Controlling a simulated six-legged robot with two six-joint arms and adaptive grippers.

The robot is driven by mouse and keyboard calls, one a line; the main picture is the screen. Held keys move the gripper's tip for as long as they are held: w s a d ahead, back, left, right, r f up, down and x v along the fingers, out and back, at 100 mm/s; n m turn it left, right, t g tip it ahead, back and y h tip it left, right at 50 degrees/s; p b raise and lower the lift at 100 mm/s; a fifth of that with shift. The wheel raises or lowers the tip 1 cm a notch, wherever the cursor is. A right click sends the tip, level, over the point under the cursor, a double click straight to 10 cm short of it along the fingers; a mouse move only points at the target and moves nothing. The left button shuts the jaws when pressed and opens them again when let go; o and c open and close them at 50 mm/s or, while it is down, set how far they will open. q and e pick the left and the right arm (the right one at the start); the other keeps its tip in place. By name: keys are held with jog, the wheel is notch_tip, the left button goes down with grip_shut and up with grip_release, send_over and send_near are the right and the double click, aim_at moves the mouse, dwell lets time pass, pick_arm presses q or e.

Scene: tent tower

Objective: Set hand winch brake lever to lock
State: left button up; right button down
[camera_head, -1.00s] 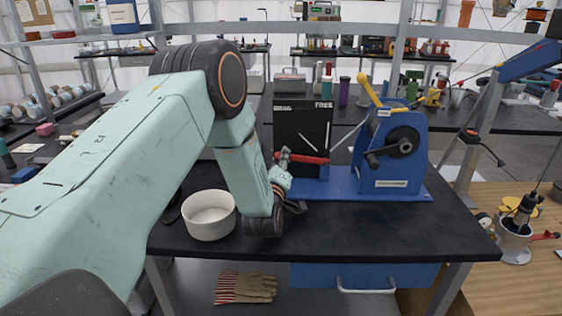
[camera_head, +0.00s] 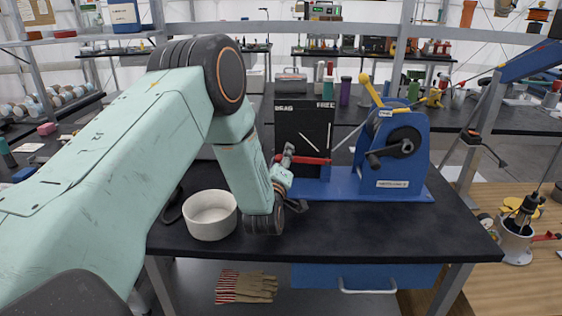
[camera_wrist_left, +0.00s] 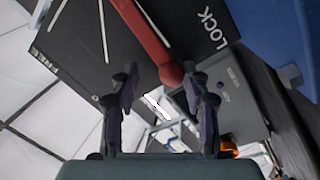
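The blue hand winch (camera_head: 390,150) stands on the black table, with a black crank on its front and a yellow handle on top. A black panel (camera_head: 318,118) beside it has a FREE label at its upper right. The red brake lever (camera_head: 312,160) lies nearly level across the panel; it also shows in the left wrist view (camera_wrist_left: 148,35), between the FREE and LOCK labels. My left gripper (camera_head: 288,155) is at the panel by the lever's left part. In the left wrist view its fingers (camera_wrist_left: 160,100) are apart, with the lever's rounded end between or just beyond them. My right gripper is out of view.
A white bowl (camera_head: 210,214) stands on the table left of my left wrist. Striped gloves (camera_head: 246,286) lie on the shelf below. The table front (camera_head: 350,235) is clear. A blue beam (camera_head: 530,62) reaches in at the right.

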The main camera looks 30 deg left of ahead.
aim_at(283, 118)
pick_arm(q)
notch_tip(283, 118, up, 9)
jog(key=shift+r, duration=0.15)
dwell(0.4)
